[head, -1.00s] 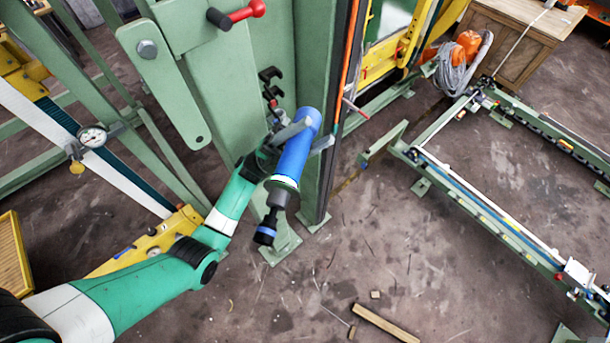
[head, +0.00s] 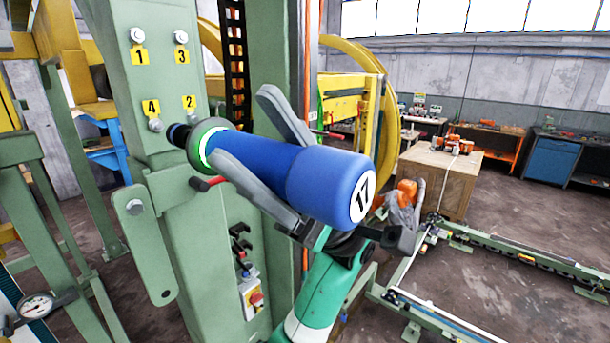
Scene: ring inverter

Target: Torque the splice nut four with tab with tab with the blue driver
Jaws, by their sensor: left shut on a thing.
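The blue driver (head: 300,175), marked 17 on its rear end, is held by my left gripper (head: 246,130), whose two grey fingers are shut around its body. The driver points left toward the green post (head: 160,75), and a ring (head: 205,143) near its nose glows green. Its dark socket tip (head: 177,134) is close beside splice nut four (head: 155,125), which sits under a yellow tab numbered 4 (head: 150,106). I cannot tell whether the tip touches the nut or the post. My right gripper is not in view.
Nuts one (head: 137,35) and three (head: 181,37) are above, with yellow tabs. Tab 2 (head: 190,102) is just above the driver's nose. A red-tipped lever (head: 208,183) sticks out below the driver. A wooden crate (head: 440,180) stands at the back right.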

